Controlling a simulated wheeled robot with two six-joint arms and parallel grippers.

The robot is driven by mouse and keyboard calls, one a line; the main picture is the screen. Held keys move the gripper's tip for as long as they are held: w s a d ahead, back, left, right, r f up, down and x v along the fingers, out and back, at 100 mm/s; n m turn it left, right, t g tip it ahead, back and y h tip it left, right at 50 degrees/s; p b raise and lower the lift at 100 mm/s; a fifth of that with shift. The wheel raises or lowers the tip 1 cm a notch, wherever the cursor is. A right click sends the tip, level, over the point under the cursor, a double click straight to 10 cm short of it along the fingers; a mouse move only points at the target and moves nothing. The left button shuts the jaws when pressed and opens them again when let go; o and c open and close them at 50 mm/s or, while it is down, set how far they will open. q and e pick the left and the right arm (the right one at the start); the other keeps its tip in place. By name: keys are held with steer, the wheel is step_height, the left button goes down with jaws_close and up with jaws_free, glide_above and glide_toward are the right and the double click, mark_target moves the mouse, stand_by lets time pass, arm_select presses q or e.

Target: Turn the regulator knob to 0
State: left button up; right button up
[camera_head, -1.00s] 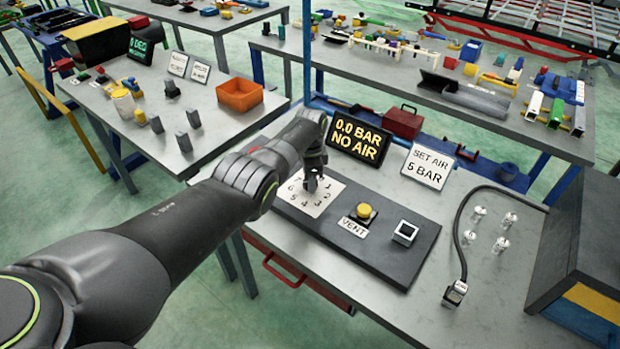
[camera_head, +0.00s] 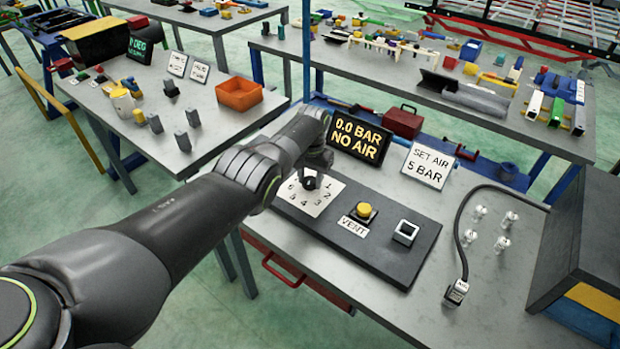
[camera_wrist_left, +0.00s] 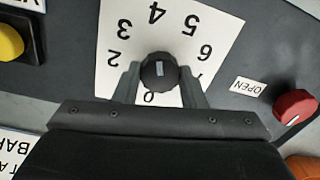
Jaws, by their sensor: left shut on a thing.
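The regulator knob (camera_wrist_left: 158,71) is a dark round knob on a white dial card (camera_wrist_left: 118,70) with printed numbers. My left gripper (camera_wrist_left: 159,84) has one finger on each side of the knob and is shut on it. The knob's white mark runs up and down in the wrist view, and the 0 is printed just below the knob there. I cannot tell exactly which number the mark points at. In the head view the left gripper (camera_head: 312,176) stands over the dial card (camera_head: 323,204) and partly hides it. My right gripper is not in view.
The black display (camera_head: 358,137) reads 0.0 BAR NO AIR. A sign (camera_head: 427,166) reads SET AIR 5 BAR. A yellow VENT button (camera_head: 364,210) is on the same panel. A red knob (camera_wrist_left: 295,106) labelled OPEN lies beside the dial. A hose (camera_head: 461,235) lies at the right.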

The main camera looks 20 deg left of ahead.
arm_select(q)
steer(key=n, duration=0.4)
steer(key=shift+w+n, duration=0.1)
steer(key=shift+n, duration=0.2)
steer(key=n, duration=0.3)
steer(key=shift+r+n+b, duration=0.1)
steer(key=shift+n+b, duration=0.2)
steer(key=shift+b, duration=0.1)
steer(key=n, duration=0.3)
steer(key=shift+n, duration=0.3)
steer(key=n, duration=0.4)
steer(key=shift+n, duration=0.3)
steer(key=n, duration=0.4)
steer(key=shift+n, duration=0.3)
steer(key=n, duration=0.3)
steer(key=shift+n, duration=0.3)
steer(key=n, duration=0.3)
steer(key=shift+n+h, duration=0.3)
steer(key=shift+n, duration=1.8)
